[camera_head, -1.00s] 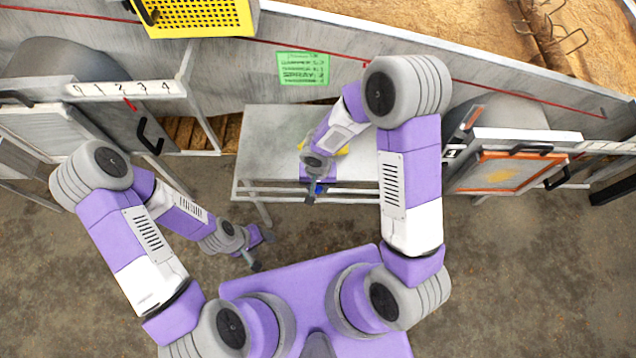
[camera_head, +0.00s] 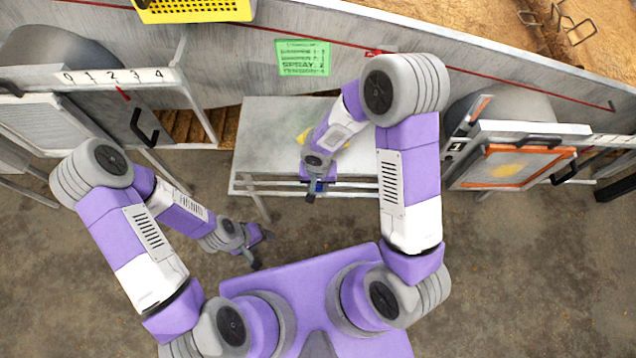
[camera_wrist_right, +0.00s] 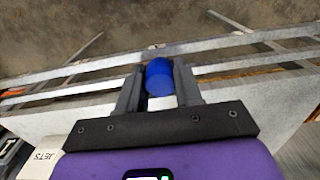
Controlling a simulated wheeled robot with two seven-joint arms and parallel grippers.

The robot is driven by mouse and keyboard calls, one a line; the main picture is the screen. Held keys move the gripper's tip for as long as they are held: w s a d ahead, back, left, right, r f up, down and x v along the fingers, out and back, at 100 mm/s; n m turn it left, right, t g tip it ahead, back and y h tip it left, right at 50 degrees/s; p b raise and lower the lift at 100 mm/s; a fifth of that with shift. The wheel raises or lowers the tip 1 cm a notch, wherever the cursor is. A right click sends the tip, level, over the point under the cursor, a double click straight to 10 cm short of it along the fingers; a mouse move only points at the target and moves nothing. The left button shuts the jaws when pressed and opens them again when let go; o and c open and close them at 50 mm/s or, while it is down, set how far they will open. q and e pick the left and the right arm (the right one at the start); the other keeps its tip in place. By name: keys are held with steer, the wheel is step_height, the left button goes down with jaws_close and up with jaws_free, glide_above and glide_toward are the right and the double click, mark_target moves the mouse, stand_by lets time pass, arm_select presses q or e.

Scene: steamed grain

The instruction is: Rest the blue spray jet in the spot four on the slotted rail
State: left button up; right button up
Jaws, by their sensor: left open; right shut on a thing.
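The blue spray jet (camera_wrist_right: 158,76) shows as a short blue cylinder between the fingers of my right gripper (camera_wrist_right: 158,88) in the right wrist view. In the head view only a small blue patch (camera_head: 318,187) of it shows beside my right gripper (camera_head: 312,192), at the bench's front edge. Metal rails (camera_head: 352,187) run along the bench front, and also cross the wrist view (camera_wrist_right: 230,67). I cannot tell which is the slotted rail, nor make out its numbered spots. My left gripper (camera_head: 261,252) is open and empty over the floor.
The grey bench (camera_head: 265,125) has a yellow item (camera_head: 303,138) partly behind my right arm. A white JETS label (camera_wrist_right: 58,158) shows in the wrist view. A green card (camera_head: 303,58) has a line seeming to read SPRAY: 2. Panel frames stand left (camera_head: 120,78) and right (camera_head: 515,168).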

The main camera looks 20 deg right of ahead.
stand_by(0.3)
steer(key=o, duration=1.1)
step_height(320, 180, up, 8)
steer(key=p, duration=0.3)
steer(key=shift+f, duration=0.2)
steer(key=shift+f, duration=0.1)
steer(key=s+f+y+p, duration=0.4)
steer(key=s+f, duration=0.3)
steer(key=s, duration=0.3)
steer(key=shift+a+f+p, duration=0.15)
steer(key=shift+a+p, duration=0.2)
steer(key=shift+p, duration=0.3)
